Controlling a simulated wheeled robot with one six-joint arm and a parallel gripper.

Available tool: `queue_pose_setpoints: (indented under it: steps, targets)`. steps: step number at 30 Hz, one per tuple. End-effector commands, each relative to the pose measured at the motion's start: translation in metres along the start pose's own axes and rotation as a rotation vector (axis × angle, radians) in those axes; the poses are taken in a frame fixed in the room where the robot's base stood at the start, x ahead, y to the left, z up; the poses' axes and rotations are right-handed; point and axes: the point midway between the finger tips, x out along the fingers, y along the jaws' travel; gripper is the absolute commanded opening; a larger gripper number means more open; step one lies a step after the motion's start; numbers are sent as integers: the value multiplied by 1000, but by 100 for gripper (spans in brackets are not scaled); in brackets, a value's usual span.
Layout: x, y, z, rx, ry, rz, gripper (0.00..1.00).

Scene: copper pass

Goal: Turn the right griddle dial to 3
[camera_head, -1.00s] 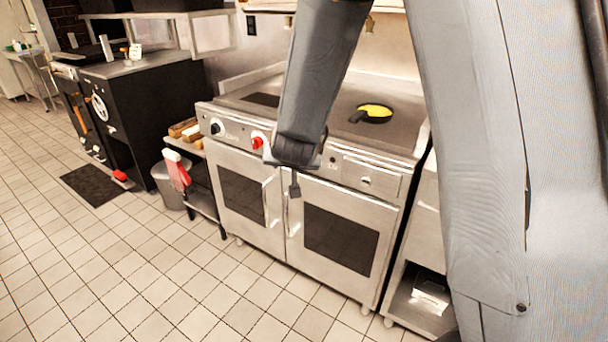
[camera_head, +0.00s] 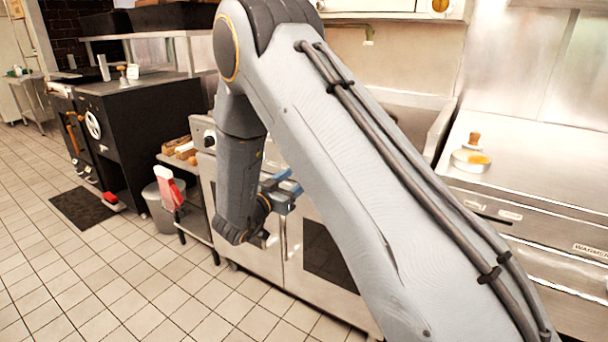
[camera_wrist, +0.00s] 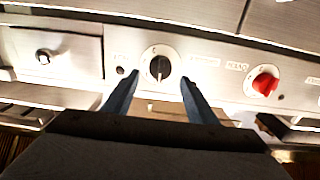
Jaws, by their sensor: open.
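In the wrist view a black griddle dial (camera_wrist: 160,66) on a pale round plate sits between the fingertips of my open gripper (camera_wrist: 160,77). The fingers stand either side of it, and I cannot tell whether they touch it. Its white pointer mark points down in that picture; the numbers are too small to read. A red dial (camera_wrist: 265,84) is to its right. In the head view my gripper (camera_head: 287,190) is in front of the range, and my arm hides the panel's middle. Another black dial (camera_head: 209,138) shows at the panel's left end.
A drawer knob (camera_wrist: 43,56) is left of the dial in the wrist view. The tiled floor at front left is clear.

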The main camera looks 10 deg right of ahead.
Motion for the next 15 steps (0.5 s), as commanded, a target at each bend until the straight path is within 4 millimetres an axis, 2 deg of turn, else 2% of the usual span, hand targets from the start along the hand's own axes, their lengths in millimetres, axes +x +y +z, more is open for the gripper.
queue_pose_setpoints:
  steps: [1, 6, 15]
  targets:
    - [10, 1, 0, 1, 0, 3, 52]
    - [31, 0, 0, 1, 0, 1, 52]
    - [43, 0, 0, 0, -1, -2, 52]
